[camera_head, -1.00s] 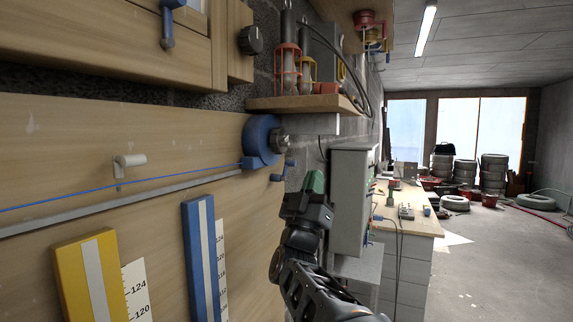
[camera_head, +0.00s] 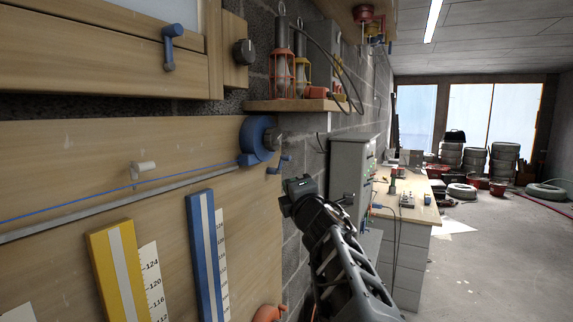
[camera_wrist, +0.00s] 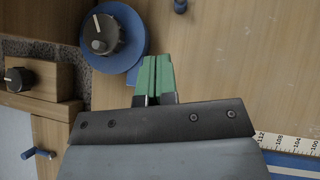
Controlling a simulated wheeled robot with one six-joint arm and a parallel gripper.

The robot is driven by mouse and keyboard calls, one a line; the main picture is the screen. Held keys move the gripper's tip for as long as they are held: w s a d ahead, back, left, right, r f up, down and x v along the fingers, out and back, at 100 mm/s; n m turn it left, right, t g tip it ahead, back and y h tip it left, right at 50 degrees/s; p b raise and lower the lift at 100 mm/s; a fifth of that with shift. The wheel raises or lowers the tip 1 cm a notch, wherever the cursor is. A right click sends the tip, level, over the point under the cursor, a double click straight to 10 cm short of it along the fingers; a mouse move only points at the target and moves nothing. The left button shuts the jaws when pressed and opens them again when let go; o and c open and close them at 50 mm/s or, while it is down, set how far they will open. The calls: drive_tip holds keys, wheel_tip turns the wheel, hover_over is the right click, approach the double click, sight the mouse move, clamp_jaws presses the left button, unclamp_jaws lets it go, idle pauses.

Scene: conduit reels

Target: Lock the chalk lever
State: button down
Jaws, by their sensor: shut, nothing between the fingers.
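The chalk lever (camera_head: 144,167) is a short off-white handle on a thin stem, on the wooden wall board at left, just above the blue line. It does not show in the wrist view. My gripper (camera_head: 300,182) is right of the board and below the blue reel, well to the right of the lever and apart from it. In the wrist view its green fingertips (camera_wrist: 154,72) are together with nothing between them, in front of the wooden board.
A blue reel (camera_head: 253,140) with a grey knob feeds the blue line. A blue lever (camera_head: 279,165) hangs beside it, another (camera_head: 170,46) on the cabinet. Yellow (camera_head: 117,270) and blue (camera_head: 206,250) bars stand lower. A grey box (camera_head: 348,170) is right of my gripper.

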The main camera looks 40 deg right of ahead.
drive_tip(key=shift+s+d+h, duration=0.1)
drive_tip(key=shift+d+h, duration=0.25)
drive_tip(key=shift+h, duration=0.05)
drive_tip(key=p, duration=0.2)
approach(284, 159)
drive_tip(key=w+a, duration=0.1)
drive_tip(key=w, duration=0.4)
drive_tip(key=d, duration=0.1)
drive_tip(key=w+d+r+p, duration=0.1)
drive_tip(key=d, duration=0.1)
drive_tip(key=shift+r+p, duration=0.25)
drive_tip(key=shift+p, duration=0.05)
